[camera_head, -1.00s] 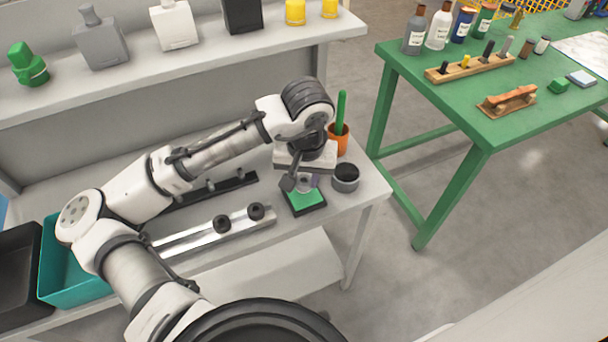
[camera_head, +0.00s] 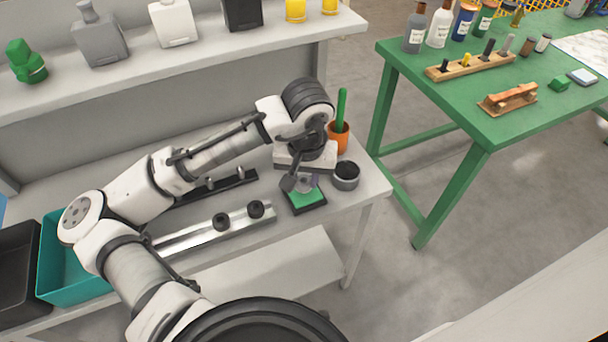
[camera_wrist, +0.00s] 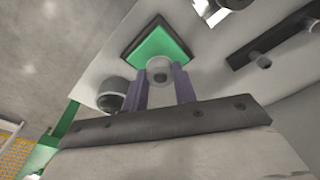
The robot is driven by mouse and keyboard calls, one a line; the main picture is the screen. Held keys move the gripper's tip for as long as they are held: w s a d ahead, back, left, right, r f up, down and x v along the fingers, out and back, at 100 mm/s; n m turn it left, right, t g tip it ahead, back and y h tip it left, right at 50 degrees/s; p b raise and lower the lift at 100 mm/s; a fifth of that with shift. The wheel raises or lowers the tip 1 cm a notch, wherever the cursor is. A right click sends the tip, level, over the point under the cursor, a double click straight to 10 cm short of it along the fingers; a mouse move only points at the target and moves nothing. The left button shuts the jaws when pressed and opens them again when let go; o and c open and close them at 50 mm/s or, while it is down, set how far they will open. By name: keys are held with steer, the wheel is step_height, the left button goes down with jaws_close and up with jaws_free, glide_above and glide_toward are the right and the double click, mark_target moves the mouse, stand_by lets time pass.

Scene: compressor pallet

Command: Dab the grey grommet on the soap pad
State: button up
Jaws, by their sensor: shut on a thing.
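My gripper (camera_wrist: 161,88) is shut on the grey grommet (camera_wrist: 160,68), a small ring held between two purple fingers. In the head view the grommet (camera_head: 307,184) shows partly behind a dark part of my arm's end. The soap pad (camera_head: 308,198) is a green square in a dark frame, near the bench's front edge. In the wrist view the grommet overlaps the near corner of the pad (camera_wrist: 158,46). I cannot tell whether they touch.
A grey cup with a dark inside (camera_head: 345,176) stands right of the pad. An orange pot (camera_head: 340,138) with a green stick is behind it. A metal rail with two black rings (camera_head: 200,239) and a dark rail with grey pegs (camera_head: 220,187) lie to the left.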

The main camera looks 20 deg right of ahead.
step_height(320, 180, up, 7)
steer(key=p, duration=0.6)
stand_by(0.6)
